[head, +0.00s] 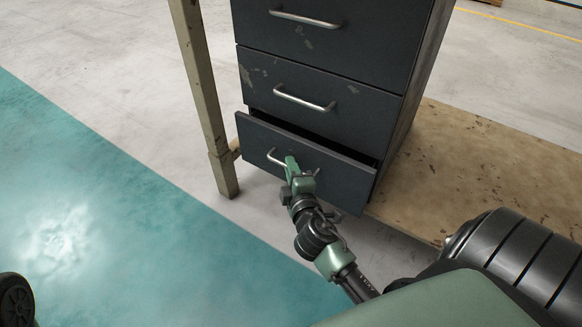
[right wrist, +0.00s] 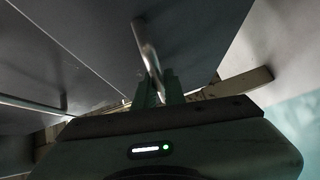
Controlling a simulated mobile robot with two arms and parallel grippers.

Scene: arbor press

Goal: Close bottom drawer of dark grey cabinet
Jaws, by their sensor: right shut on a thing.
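The dark grey cabinet (head: 325,50) stands in the upper middle of the head view, with several drawers above one another. Its bottom drawer (head: 340,178) is partly pulled out, and a dark gap shows along its top edge. My right gripper (head: 290,163) is shut on the silver bar handle (head: 275,158) of that drawer. In the right wrist view the handle (right wrist: 149,55) runs between the two fingers (right wrist: 158,88). The gripper hides part of the handle in the head view. My left gripper is not in view.
The drawers above, including the middle drawer (head: 310,95), are shut. A worn beige post (head: 205,90) stands just left of the cabinet. A brown stained board (head: 480,165) lies right of the cabinet.

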